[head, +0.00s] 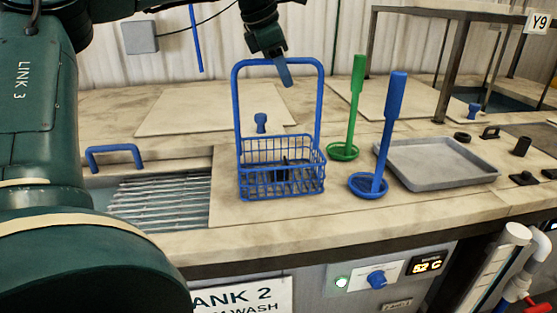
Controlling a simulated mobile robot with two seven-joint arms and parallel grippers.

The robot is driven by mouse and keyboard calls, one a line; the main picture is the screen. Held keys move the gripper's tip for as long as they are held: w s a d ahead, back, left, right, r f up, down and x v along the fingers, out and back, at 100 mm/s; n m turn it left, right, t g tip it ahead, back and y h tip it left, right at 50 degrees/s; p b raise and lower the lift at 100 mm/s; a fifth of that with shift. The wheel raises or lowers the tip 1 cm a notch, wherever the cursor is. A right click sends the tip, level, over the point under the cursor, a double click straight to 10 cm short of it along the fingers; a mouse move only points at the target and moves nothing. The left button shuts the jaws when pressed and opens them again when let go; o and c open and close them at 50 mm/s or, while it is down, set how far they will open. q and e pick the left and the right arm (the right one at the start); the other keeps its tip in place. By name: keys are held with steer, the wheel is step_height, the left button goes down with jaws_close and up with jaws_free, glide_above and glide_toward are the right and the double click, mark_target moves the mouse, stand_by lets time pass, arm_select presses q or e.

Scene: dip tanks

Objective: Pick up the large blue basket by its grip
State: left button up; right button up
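The large blue basket (283,190) stands upright on the counter, right of the open slatted tank. It has wire mesh sides and a tall hoop whose flat top bar is the grip (303,62). Something small and dark shows inside it. My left gripper (284,74) is at the grip, pointing down, with a blue fingertip overlapping the middle of the bar in the picture. Only one finger shows clearly, so I cannot tell whether it is open or closed on the bar. The basket's base appears to rest on the counter. My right gripper is not in view.
A green long-handled dipper (355,95) and a blue one (389,130) stand right of the basket, beside a grey tray (438,165). A slatted tank (160,203) and a blue handle (114,149) lie left. A blue knob (261,122) shows behind the basket.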

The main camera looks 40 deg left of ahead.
arm_select(q)
steer(key=shift+f, duration=0.2)
stand_by(0.6)
jaws_close()
stand_by(0.4)
steer(key=shift+f, duration=0.1)
stand_by(0.8)
